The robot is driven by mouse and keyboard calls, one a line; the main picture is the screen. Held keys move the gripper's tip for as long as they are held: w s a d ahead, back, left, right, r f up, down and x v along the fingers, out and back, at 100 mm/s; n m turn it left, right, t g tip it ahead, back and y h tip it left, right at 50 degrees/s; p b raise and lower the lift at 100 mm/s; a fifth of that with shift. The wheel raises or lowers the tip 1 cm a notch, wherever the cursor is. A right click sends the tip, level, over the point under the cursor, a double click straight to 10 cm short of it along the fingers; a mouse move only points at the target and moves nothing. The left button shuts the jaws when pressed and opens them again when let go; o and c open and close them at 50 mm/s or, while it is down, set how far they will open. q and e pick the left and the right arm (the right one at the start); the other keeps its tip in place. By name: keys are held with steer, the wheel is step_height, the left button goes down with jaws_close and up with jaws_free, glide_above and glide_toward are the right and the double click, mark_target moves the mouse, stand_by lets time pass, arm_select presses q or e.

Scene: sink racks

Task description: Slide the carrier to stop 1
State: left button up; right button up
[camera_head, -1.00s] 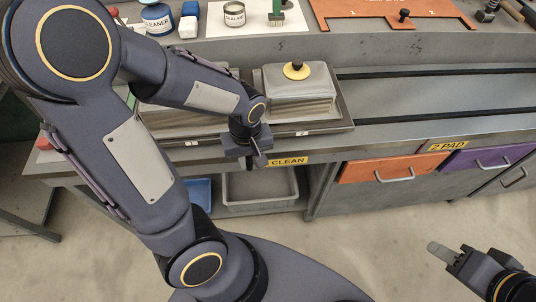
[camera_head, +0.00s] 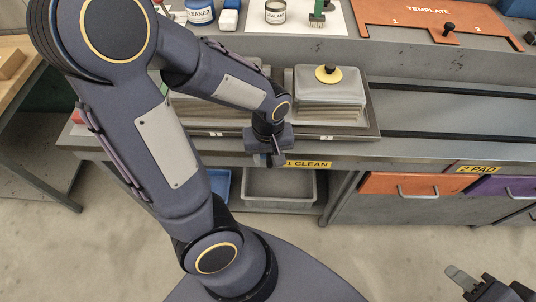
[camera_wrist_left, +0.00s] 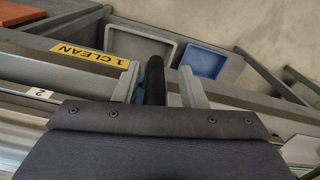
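The carrier (camera_head: 372,126) is a grey tray on the dark rails, at the left end of the visible run. Lidded stacks stand on it; the right one (camera_head: 330,92) has a yellow and black knob. It sits above and behind the "1 CLEAN" label (camera_head: 308,164), which also shows in the left wrist view (camera_wrist_left: 88,54). My left gripper (camera_head: 277,160) is at the carrier's front edge. In the left wrist view its two fingers stand apart on either side of a black handle (camera_wrist_left: 154,80), with gaps visible. My right gripper (camera_head: 462,280) is at the lower right, away from the carrier; its finger gap is unclear.
The rails (camera_head: 450,137) run clear to the right of the carrier. Below are a grey bin (camera_head: 280,187), a blue bin (camera_head: 220,183) and an orange drawer (camera_head: 400,184) near the "2 PAD" label (camera_head: 478,169). The orange template (camera_head: 430,18) lies on the back shelf.

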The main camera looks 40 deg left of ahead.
arm_select(q)
step_height(320, 180, up, 8)
steer(key=shift+f+p, duration=0.1)
steer(key=shift+p, duration=0.55)
steer(key=s+d+r+m+t+h, duration=0.3)
steer(key=s+d+r+m+t, duration=0.1)
steer(key=s+r+m+t, duration=0.1)
steer(key=shift+s+r+m+t+h, duration=0.35)
steer(key=shift+s+r+m, duration=0.35)
steer(key=shift+s+m, duration=0.45)
steer(key=shift+w, duration=0.1)
